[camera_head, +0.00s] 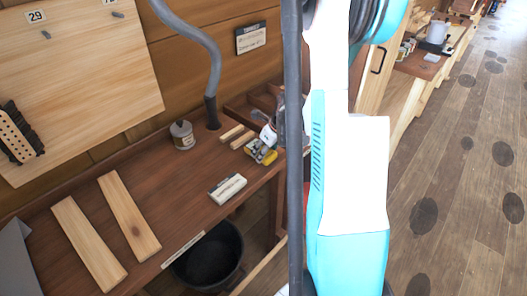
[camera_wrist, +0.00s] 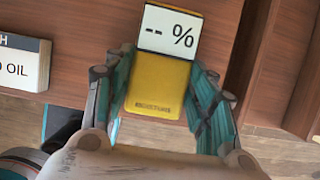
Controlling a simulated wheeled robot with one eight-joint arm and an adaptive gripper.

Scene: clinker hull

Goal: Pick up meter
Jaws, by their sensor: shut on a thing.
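The meter (camera_wrist: 158,82) is a yellow block with a white display reading "-- %". In the wrist view it sits between the two fingers of my gripper (camera_wrist: 165,98), which are shut on its sides. In the head view the yellow meter (camera_head: 261,152) is near the right end of the wooden bench, partly hidden by my gripper (camera_head: 266,142). I cannot tell whether it touches the bench top.
A white-topped block (camera_head: 227,188) marked "OIL" lies left of the meter. A can (camera_head: 182,135), wooden sticks (camera_head: 236,136) and two planks (camera_head: 128,214) lie on the bench (camera_head: 165,190). A divided tray (camera_head: 246,104) is behind. A black bucket (camera_head: 208,258) stands below.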

